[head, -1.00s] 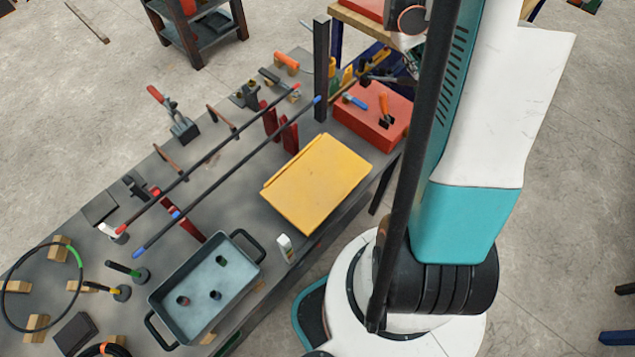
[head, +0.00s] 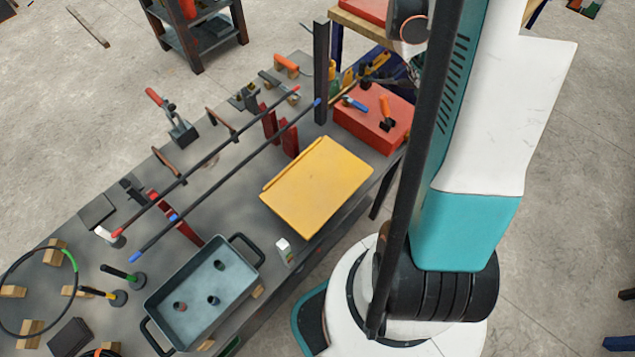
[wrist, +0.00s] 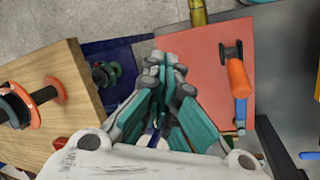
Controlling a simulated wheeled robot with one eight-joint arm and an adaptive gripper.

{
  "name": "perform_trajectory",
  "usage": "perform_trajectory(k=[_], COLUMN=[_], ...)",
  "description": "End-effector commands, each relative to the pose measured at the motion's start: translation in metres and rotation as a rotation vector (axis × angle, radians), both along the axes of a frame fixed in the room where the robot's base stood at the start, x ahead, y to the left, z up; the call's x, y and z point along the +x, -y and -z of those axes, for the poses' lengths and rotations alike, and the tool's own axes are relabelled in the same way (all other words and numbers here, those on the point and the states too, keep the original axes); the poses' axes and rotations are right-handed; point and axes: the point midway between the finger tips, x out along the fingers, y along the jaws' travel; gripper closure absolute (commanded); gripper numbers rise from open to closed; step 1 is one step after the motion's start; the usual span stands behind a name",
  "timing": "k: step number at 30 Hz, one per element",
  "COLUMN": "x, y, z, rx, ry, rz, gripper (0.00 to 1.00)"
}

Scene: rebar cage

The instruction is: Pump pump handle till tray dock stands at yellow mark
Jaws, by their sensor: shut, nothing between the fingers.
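My gripper (wrist: 166,68) shows in the wrist view with its teal and grey fingers together and empty. It hangs over a dark blue surface (wrist: 110,55), between a wooden top and a red box (wrist: 212,65). In the head view my arm hides most of that area, and I cannot make out the gripper surely. A thin yellowish bar (head: 345,93) shows beside the red box (head: 365,122); I cannot tell whether it is the pump handle. I cannot pick out the tray dock or the yellow mark with certainty.
On the grey bench lie a yellow board (head: 318,187), a grey-blue tray (head: 240,240) with small pieces, two long dark bars and a red-handled clamp (head: 178,128). An orange-handled tool (wrist: 238,78) is on the red box. The wooden top (wrist: 75,75) carries orange-and-black parts.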

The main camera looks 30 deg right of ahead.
Motion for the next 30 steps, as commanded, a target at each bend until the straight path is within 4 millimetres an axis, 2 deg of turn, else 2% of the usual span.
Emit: perform_trajectory(k=[5, 15, 24, 30], x=[-0.004, -0.005, -0.010, -0.010], y=[0.001, 0.001, 0.003, 0.003], z=[0.010, 0.010, 0.023, 0.022], rx=[0.000, 0.000, 0.000, 0.000], ry=[0.000, 0.000, 0.000, 0.001], rz=[0.000, 0.000, 0.000, 0.000], gripper=[1.00, 1.00, 1.00, 1.00])
